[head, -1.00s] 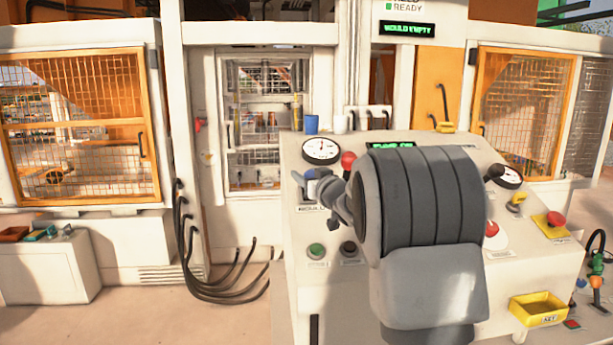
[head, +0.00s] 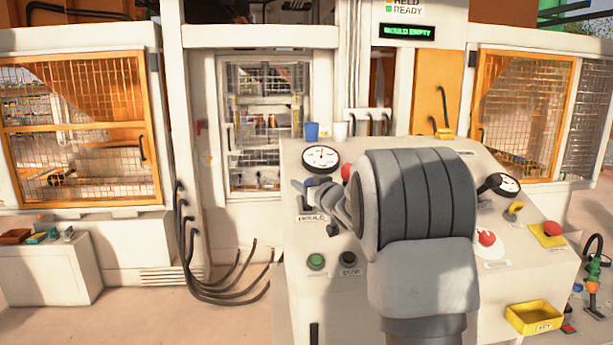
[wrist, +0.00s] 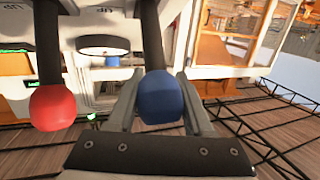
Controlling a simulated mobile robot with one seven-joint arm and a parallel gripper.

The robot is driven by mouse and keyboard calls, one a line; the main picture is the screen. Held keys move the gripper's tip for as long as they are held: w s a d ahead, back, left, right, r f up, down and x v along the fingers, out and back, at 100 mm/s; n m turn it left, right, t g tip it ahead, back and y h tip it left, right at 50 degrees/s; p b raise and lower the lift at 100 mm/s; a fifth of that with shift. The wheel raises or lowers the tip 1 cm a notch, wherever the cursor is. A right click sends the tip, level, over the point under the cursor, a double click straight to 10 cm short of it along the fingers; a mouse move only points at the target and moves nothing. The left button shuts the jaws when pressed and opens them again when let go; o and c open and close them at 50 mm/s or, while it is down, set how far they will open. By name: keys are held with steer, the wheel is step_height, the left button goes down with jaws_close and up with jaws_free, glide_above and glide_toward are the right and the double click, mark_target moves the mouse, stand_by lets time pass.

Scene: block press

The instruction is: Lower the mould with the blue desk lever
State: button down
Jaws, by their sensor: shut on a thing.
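The blue desk lever's round knob (wrist: 160,97) sits between the two fingers of my gripper (wrist: 162,100) in the wrist view, with its dark shaft rising behind. In the head view my gripper (head: 331,213) is at the left of the sloping desk, beside the mould label, shut on the blue lever (head: 308,198); my arm partly covers this area. The press window (head: 265,125) stands behind the desk. Pale parts and bars show inside it, but I cannot tell clearly which is the mould. A sign (head: 407,30) above reads "MOULD EMPTY".
A red knob on a lever (wrist: 53,107) hangs close beside the blue one. Green (head: 316,261) and black (head: 348,258) buttons lie just below my gripper. A gauge (head: 320,159) stands above it. A yellow tray (head: 534,317) is at the lower right.

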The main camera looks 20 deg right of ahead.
steer(key=w+r+p, duration=0.1)
steer(key=p, duration=0.2)
steer(key=shift+d+r+g, duration=0.15)
steer(key=shift+r+g, duration=0.05)
steer(key=shift+g, duration=0.1)
steer(key=shift+w+d+r+p, duration=0.15)
steer(key=shift+w+r+p, duration=0.05)
steer(key=shift+w+p, duration=0.6)
steer(key=shift+w, duration=0.35)
steer(key=shift+f, duration=0.2)
steer(key=c, duration=0.7)
jaws_free()
steer(key=o, duration=0.4)
steer(key=shift+w+d+f, duration=0.1)
steer(key=shift+w, duration=0.05)
steer(key=shift+s, duration=0.2)
